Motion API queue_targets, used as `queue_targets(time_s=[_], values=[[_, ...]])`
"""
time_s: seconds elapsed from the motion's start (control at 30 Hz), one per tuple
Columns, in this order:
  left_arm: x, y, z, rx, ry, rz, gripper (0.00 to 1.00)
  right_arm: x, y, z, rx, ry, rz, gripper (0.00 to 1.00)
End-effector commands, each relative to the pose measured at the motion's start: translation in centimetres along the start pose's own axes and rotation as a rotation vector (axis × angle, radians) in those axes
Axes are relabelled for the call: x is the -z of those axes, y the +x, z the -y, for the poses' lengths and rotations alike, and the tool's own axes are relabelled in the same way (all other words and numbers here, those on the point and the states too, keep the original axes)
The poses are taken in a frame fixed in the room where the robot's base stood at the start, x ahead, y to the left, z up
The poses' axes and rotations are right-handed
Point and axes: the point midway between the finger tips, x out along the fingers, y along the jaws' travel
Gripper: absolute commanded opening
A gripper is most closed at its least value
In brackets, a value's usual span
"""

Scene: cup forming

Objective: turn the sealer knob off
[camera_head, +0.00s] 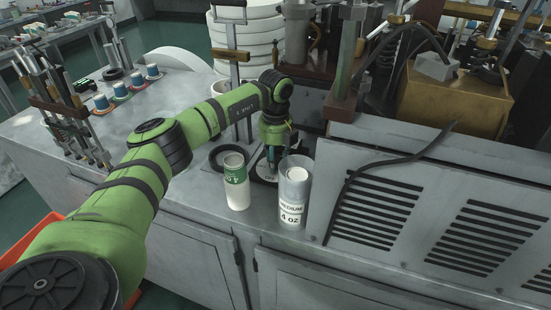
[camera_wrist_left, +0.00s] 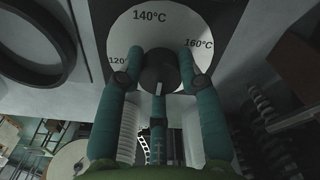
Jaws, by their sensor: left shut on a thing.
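The sealer knob (camera_wrist_left: 158,68) is a round black knob in the middle of a white dial (camera_wrist_left: 175,20) marked 120, 140°C and 160°C. A short white mark on the knob points down in the left wrist view, away from the 140°C label. My left gripper (camera_wrist_left: 159,65) is shut on the knob, with teal fingers on both sides and one below. My right gripper is not in view.
A white cup stack with a green label (camera_head: 236,180) and a clear holder marked MEDIUM 4 OZ (camera_head: 292,205) stand close in front of the gripper. A black ring (camera_head: 220,158) lies to the left. A vented metal housing (camera_head: 430,205) is at right.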

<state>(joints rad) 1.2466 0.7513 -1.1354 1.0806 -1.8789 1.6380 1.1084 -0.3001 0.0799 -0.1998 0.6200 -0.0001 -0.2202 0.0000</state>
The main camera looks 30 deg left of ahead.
Motion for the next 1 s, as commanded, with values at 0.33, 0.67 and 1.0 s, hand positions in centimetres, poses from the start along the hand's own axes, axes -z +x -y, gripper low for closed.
queue_targets(time_s=[0.33, 0.67, 1.0], values=[[0.3, 0.2, 0.0, -0.004, 0.005, -0.007, 0.60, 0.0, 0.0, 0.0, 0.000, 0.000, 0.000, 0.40], [0.1, -2.3, 0.1, 0.001, 0.004, -0.002, 0.60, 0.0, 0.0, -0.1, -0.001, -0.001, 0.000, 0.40], [0.2, -9.3, 0.1, -0.001, 0.006, -0.004, 0.60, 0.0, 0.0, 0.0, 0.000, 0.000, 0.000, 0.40]])
